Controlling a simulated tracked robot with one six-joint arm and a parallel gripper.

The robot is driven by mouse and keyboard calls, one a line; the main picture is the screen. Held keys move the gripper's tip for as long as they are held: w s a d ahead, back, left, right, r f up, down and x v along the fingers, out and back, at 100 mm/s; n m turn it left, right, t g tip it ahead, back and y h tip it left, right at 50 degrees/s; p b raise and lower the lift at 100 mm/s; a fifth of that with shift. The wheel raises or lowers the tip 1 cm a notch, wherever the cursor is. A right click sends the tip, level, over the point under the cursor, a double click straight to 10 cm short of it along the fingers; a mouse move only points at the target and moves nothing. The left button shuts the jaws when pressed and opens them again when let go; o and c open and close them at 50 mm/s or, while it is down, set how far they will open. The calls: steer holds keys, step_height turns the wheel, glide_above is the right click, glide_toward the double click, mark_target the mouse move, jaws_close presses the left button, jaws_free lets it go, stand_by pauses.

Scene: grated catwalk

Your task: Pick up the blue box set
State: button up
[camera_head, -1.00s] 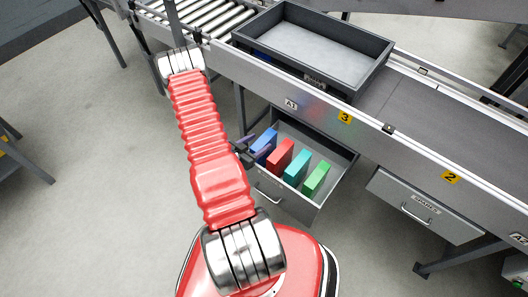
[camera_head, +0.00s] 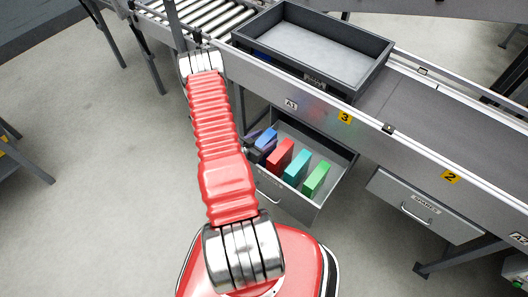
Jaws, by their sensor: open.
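The blue box (camera_head: 266,138) stands at the left end of a row in an open grey drawer (camera_head: 300,208) under the conveyor. My gripper (camera_head: 262,148) is open at the drawer's left side, right by the blue box. One dark finger overlaps the near left part of the box in the picture. My red arm hides most of the gripper, and I cannot tell whether the finger touches the box.
A red box (camera_head: 280,156), a teal box (camera_head: 297,168) and a green box (camera_head: 316,180) stand to the right in the same drawer. A grey tray (camera_head: 375,78) sits on the conveyor (camera_head: 415,100) above. A closed drawer (camera_head: 420,207) is at right.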

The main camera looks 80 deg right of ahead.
steer(key=shift+c, duration=0.4)
jaws_close()
stand_by(0.4)
